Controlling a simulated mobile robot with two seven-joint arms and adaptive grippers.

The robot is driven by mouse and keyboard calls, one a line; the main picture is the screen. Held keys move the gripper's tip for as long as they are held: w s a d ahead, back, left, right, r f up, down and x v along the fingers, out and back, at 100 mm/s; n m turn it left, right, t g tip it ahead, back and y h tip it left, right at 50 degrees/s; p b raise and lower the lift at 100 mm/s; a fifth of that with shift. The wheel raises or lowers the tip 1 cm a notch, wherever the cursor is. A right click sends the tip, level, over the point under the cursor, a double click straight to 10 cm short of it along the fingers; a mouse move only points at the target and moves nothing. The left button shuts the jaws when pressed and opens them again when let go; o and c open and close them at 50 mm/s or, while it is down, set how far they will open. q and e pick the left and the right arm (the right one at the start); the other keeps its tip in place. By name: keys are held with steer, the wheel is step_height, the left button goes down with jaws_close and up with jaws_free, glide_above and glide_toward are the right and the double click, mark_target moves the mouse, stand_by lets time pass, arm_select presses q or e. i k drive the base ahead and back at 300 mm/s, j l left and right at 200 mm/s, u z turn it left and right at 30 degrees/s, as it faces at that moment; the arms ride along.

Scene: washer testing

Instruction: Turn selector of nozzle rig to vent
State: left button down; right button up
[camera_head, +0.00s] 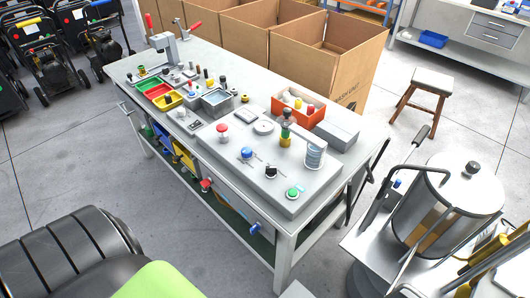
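The nozzle rig (296,205) is a low light-grey panel on the near right part of the workbench. On its top are a red knob (222,129), a blue knob (247,153), a black knob (270,171) and a green button (292,193). The black knob looks like the selector, but its pointer and labels are too small to read. A nozzle (287,123) with a dark top and a yellow base stands upright behind the knobs, beside a ribbed grey cylinder (315,154). Neither of my grippers is in view, and nothing touches the knobs.
An orange bin (299,107) and a grey box (337,133) stand behind the rig. Small coloured trays (158,90) lie farther left on the bench. A steel tank (454,195) on a cart is at right. Cardboard boxes (335,60) stand behind.

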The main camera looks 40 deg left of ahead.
mark_target(271, 171)
steer(key=j+u, duration=0.6)
steer(key=u, duration=0.15)
